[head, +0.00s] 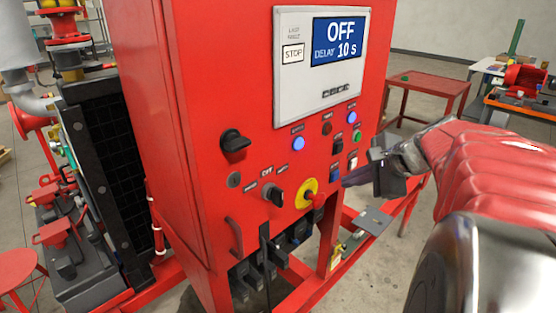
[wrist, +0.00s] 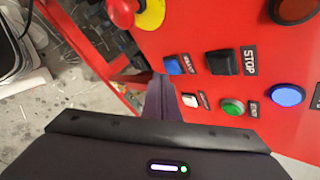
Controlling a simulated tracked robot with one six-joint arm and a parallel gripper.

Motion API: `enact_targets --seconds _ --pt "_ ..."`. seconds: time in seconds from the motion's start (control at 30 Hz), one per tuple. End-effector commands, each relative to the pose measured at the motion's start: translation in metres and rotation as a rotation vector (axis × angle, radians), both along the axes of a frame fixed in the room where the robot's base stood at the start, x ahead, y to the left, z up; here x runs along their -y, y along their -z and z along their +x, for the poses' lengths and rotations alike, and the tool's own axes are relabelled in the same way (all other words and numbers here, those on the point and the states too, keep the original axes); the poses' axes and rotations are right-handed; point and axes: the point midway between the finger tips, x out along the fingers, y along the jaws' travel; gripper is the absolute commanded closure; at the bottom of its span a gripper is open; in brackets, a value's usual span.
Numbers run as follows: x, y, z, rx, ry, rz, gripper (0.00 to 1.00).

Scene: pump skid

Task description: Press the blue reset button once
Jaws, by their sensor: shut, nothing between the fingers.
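The blue square button (head: 335,173) is low on the right of the red cabinet's front panel. In the wrist view the blue button (wrist: 174,65) is just up and right of my fingertips, with a small label beside it that I cannot read clearly. My gripper (head: 346,183) is shut and empty, its tips pointing at the panel close to this button. In the wrist view my gripper (wrist: 160,78) shows narrow, closed fingers. I cannot tell whether the tips touch the panel.
Close to the blue button are a black stop button (wrist: 223,62), a green button (wrist: 233,106) and a white one (wrist: 189,101). A round blue light (wrist: 287,95) is lit. A red mushroom knob (head: 318,201) sits on yellow. The display (head: 338,41) reads OFF, DELAY 10 s.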

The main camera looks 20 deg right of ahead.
Motion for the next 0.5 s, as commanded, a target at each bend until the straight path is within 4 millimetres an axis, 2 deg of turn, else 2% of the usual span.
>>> enact_targets --seconds 0.5 --pt "0.0025 -0.0001 -0.0062 -0.001 0.002 0.001 1.0"
